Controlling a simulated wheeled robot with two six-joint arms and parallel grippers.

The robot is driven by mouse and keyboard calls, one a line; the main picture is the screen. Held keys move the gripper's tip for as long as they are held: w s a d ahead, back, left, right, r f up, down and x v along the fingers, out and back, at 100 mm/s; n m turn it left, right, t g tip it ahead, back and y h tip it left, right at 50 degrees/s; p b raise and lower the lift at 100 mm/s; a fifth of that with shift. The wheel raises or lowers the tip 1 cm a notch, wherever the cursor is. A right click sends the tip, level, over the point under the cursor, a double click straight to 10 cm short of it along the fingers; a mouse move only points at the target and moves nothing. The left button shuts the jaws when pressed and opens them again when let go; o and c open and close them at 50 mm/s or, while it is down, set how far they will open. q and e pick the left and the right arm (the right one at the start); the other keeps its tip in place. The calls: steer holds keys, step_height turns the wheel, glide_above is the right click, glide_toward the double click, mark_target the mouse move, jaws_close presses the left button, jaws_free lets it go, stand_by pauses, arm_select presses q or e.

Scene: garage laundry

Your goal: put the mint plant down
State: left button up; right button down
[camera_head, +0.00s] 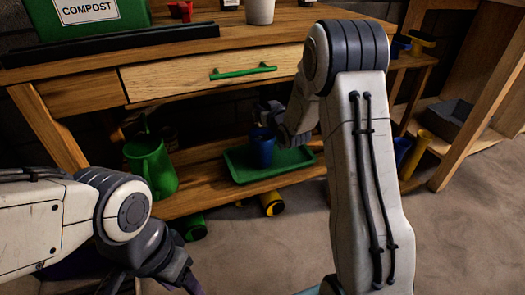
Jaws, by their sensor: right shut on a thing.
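My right gripper (270,121) reaches in under the drawer, over the lower shelf. It is shut on a blue pot (263,148), which is upright above or on a green tray (238,173); I cannot tell if the pot touches the tray. No mint leaves show clearly; the pot's top is partly hidden by the gripper. My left gripper (188,284) is low at the bottom left, dark and cut by the frame edge, so its opening cannot be made out.
A green watering can (151,166) stands left of the tray on the lower shelf. The bench drawer (190,80) with its green handle lies above. Green and yellow items (272,203) are under the shelf. A wooden rack (480,110) stands at right.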

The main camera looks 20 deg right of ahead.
step_height(320, 180, down, 10)
steer(key=b, duration=0.5)
steer(key=shift+r+b, duration=0.1)
steer(key=shift+b, duration=0.25)
steer(key=shift+r, duration=0.15)
steer(key=c, duration=1.2)
jaws_free()
steer(key=shift+f, duration=0.25)
steer(key=shift+o, duration=0.5)
steer(key=shift+r, duration=0.1)
